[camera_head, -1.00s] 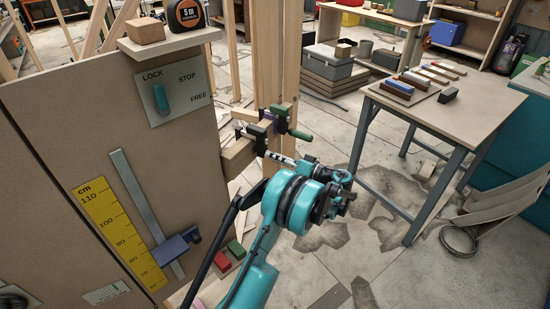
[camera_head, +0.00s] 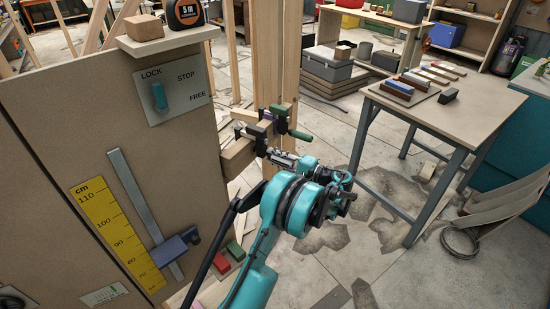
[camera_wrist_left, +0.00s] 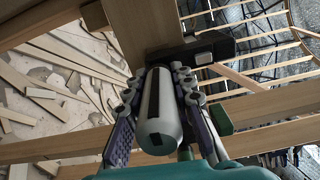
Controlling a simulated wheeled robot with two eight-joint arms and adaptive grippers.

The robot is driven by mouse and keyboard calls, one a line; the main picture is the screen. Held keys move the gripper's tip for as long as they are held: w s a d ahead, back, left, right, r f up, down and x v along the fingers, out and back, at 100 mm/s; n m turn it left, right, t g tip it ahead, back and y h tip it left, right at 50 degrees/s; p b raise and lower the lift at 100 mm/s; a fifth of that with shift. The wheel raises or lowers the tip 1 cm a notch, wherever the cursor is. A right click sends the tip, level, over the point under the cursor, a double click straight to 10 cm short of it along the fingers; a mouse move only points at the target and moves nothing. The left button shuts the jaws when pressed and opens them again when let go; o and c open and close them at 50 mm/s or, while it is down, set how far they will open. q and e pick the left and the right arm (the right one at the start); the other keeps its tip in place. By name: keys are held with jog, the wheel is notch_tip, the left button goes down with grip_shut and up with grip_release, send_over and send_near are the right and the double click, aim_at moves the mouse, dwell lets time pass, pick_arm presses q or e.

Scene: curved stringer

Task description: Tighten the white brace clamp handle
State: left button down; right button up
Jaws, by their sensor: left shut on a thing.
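The white brace clamp handle (camera_wrist_left: 158,125) is a pale cylinder with dark stripes, seen nearly end-on in the wrist view. My left gripper (camera_wrist_left: 158,90) is shut on it, with a jointed finger along each side. In the head view my left gripper (camera_head: 284,158) reaches the handle from the lower right, and the fingers partly hide the handle. The clamp's black body (camera_head: 254,135) sits on a wooden brace (camera_head: 238,157) beside the upright post. It also shows in the wrist view (camera_wrist_left: 190,50). My right gripper is out of view.
A second clamp with a green handle (camera_head: 300,134) sits just above my left gripper. A beige panel (camera_head: 60,130) with a lock dial (camera_head: 160,97) and yellow ruler (camera_head: 115,235) stands left. A workbench (camera_head: 460,115) stands right, with open floor between.

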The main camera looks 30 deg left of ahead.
pick_arm(q)
jog(key=m, duration=0.4)
jog(key=shift+f+m, duration=0.1)
jog(key=shift+m, duration=0.3)
jog(key=m, duration=0.9)
jog(key=shift+s+b, duration=0.1)
jog(key=shift+b, duration=0.25)
jog(key=shift+f+m, duration=0.1)
jog(key=shift+m, duration=1.7)
jog(key=c, duration=1.3)
grip_release()
